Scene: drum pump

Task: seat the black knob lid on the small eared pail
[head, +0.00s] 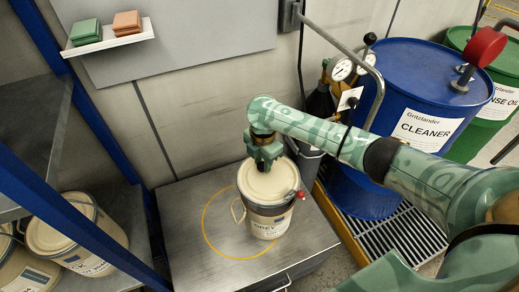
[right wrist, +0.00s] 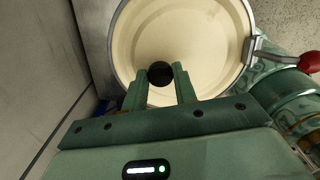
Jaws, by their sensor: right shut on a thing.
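The small eared pail (head: 268,222) stands upright on the grey metal cabinet top, with a pale label and a wire handle hanging at its left side. The cream lid (head: 266,186) lies over the pail's mouth; I cannot tell whether it is fully down. My right gripper (head: 264,163) is above the lid. In the right wrist view, its fingers (right wrist: 161,85) are shut on the black knob (right wrist: 161,73) near the middle of the cream disc (right wrist: 190,40). A metal rim surrounds the disc. My left gripper is not in view.
A yellow ring (head: 206,236) is marked on the cabinet top around the pail. A red-tipped lever (head: 301,194) sticks out at the pail's right. Blue (head: 410,85) and green drums stand at right. More pails (head: 78,235) sit on the left shelf.

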